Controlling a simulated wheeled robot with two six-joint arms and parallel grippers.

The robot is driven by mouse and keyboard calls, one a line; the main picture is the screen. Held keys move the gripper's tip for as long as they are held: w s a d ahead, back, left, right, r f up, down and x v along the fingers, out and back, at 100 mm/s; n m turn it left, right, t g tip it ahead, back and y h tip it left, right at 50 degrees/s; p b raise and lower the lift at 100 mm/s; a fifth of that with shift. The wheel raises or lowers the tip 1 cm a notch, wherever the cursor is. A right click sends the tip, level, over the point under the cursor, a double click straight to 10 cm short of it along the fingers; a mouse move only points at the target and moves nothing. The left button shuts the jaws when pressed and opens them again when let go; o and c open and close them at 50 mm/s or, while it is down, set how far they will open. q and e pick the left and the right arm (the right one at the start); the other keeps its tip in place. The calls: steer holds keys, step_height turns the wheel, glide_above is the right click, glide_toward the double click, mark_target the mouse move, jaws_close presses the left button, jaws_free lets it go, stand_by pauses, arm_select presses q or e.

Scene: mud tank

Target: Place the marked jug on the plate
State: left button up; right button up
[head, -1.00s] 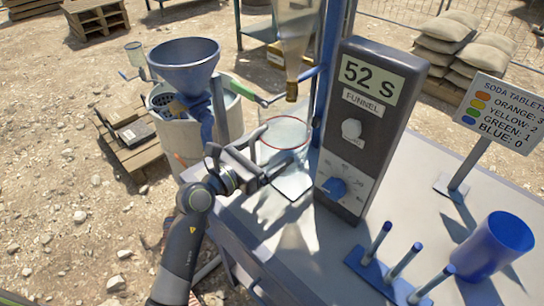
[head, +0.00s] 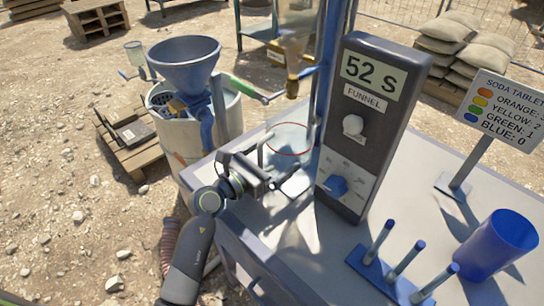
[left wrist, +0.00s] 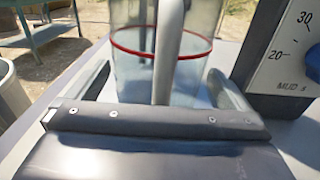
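The marked jug (head: 291,132) is clear glass with a red ring around it and a pale upright handle. It stands on the grey table, left of the dark timer panel. It also shows in the left wrist view (left wrist: 190,75), its base hidden by my gripper. My left gripper (head: 281,172) is at the handle side of the jug, its fingers spread. In the left wrist view (left wrist: 160,88), the handle stands between the fingers, with gaps on both sides. I cannot clearly make out the plate. My right gripper is not in view.
The timer panel (head: 365,115), reading 52 S, stands close right of the jug. A blue funnel (head: 185,62) over a pale barrel is at left. A blue cup (head: 495,245), a pegged rack (head: 395,270) and a soda tablets sign (head: 500,105) occupy the table's right side.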

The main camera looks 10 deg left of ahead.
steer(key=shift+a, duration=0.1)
arm_select(q)
steer(key=shift+s+r, duration=0.1)
steer(key=shift+r, duration=0.1)
steer(key=v, duration=1)
steer(key=shift+s+a+f+b, duration=0.2)
steer(key=shift+s+a+b, duration=0.05)
steer(key=shift+a+b, duration=0.05)
steer(key=shift+s+a+r, duration=0.1)
steer(key=shift+s+a, duration=0.2)
steer(key=shift+s, duration=0.2)
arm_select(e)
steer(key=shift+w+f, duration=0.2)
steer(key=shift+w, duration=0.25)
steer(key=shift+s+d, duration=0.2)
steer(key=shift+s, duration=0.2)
arm_select(q)
steer(key=shift+r, duration=0.1)
